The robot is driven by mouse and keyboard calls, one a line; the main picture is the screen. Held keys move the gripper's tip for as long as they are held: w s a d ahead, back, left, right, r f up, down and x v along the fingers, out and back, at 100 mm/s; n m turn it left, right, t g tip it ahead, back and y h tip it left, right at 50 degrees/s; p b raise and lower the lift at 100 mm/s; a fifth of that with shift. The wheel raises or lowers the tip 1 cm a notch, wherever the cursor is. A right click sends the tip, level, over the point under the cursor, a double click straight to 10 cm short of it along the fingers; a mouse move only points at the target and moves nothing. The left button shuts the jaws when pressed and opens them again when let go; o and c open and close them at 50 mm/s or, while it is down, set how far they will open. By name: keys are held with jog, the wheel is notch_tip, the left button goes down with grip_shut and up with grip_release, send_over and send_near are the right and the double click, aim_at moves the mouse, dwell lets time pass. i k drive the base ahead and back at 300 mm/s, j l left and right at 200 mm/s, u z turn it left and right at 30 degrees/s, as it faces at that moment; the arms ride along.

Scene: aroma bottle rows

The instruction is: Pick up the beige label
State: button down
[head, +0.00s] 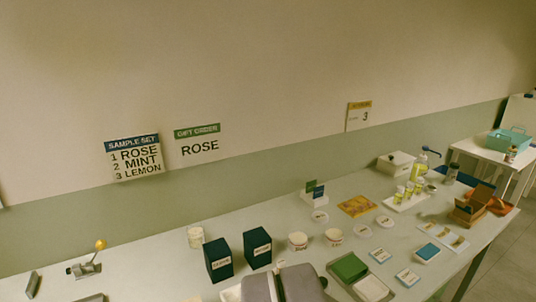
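I cannot surely pick out the beige label in the head view. Pale pieces that could be it include a whitish square (371,288) beside a green square block (350,267) on a tray at the bottom. Small pale cards (450,237) lie in a strip at the right of the table. Their print is too small to read. A grey rounded body, likely part of my arm, shows at the bottom middle and hides some table. No gripper fingers show.
Wall signs (133,157) (198,145) hang behind. A side table (495,155) stands at right.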

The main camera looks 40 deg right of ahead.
aim_at(446, 232)
jog(key=z, duration=0.5)
jog(key=l+z, duration=0.25)
jog(key=z, duration=0.2)
jog(key=l+z, duration=0.2)
jog(key=z, duration=0.25)
jog(key=l+z, duration=0.25)
jog(key=z, duration=0.2)
jog(key=i+l+z, duration=0.15)
jog(key=z, duration=0.3)
